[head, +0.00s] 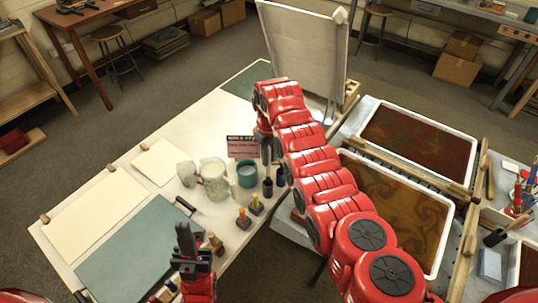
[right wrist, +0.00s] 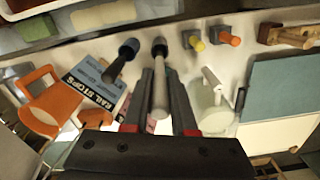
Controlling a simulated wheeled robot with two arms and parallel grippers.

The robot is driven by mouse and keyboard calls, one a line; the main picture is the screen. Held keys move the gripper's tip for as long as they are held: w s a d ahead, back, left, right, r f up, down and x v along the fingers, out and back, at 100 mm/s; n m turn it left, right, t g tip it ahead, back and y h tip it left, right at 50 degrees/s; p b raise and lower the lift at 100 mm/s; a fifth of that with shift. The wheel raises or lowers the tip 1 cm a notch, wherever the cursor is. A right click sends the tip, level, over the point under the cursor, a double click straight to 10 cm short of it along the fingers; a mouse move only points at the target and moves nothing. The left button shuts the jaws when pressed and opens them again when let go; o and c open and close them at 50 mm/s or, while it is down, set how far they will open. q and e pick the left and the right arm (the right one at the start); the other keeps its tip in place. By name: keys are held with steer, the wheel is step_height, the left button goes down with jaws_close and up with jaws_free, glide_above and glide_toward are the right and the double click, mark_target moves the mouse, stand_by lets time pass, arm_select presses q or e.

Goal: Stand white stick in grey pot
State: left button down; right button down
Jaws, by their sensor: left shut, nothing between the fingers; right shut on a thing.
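The white stick (right wrist: 160,98) is between the fingers of my right gripper (right wrist: 160,78) in the right wrist view. Its far end meets or overlaps a small dark grey, pot-like piece (right wrist: 158,46); whether it is inside or only in front of it I cannot tell. A similar dark piece with a dark stick (right wrist: 116,68) is beside it. In the head view my right gripper (head: 268,155) points down at the table, over the small dark pieces (head: 280,176), and the stick is hidden. My left gripper (head: 184,240) is shut and empty, pointing up at the table's front.
A teal cup (head: 247,173) and a clear jug (head: 214,183) stand left of my right gripper. Yellow (head: 256,205) and orange (head: 243,218) sticks stand nearby in small bases. A printed card (head: 241,146) lies behind. Marbling trays (head: 398,172) are at right.

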mark_target(269, 170)
steer(key=shift+f+b, duration=2.25)
steer(key=shift+f, duration=1.35)
steer(key=shift+c, duration=0.8)
jaws_free()
steer(key=shift+r, duration=0.1)
